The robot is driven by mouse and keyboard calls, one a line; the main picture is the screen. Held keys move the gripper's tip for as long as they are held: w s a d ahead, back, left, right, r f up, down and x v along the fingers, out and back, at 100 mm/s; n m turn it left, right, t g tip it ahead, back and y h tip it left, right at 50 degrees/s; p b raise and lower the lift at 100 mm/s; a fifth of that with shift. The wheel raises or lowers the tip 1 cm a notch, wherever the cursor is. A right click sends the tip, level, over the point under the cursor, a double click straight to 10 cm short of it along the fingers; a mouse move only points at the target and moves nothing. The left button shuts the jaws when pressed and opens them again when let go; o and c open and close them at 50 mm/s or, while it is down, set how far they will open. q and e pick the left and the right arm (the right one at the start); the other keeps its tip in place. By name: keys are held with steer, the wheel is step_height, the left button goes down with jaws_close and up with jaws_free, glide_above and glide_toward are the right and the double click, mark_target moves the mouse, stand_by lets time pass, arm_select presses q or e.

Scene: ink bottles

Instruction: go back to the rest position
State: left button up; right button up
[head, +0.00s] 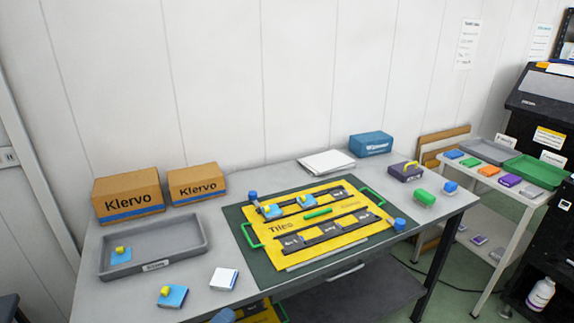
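Neither of my grippers shows in the head view. A yellow board (262,238) marked "Tiles", with green handles and dark slotted strips, lies on a dark green mat (268,279) on the grey table (200,252). Two light blue pieces (272,211) (304,203) sit on the board's upper strip. Another blue piece with a yellow knob (121,255) lies in the grey tray (185,244). One more (173,296) lies on the table's front left, beside a white block (224,278). I cannot make out any ink bottles for certain.
Two Klervo cartons (128,196) (197,184) stand at the back left. A blue box (371,144), a dark case (405,173) and a green block (424,197) are at the right. A white side table (520,197) holds trays and coloured blocks.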

arm_select(q)
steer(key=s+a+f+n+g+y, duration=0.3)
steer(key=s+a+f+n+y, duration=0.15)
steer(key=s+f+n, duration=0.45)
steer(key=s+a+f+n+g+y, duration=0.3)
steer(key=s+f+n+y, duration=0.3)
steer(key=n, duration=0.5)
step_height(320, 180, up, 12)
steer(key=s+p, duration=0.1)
steer(key=p, duration=1.3)
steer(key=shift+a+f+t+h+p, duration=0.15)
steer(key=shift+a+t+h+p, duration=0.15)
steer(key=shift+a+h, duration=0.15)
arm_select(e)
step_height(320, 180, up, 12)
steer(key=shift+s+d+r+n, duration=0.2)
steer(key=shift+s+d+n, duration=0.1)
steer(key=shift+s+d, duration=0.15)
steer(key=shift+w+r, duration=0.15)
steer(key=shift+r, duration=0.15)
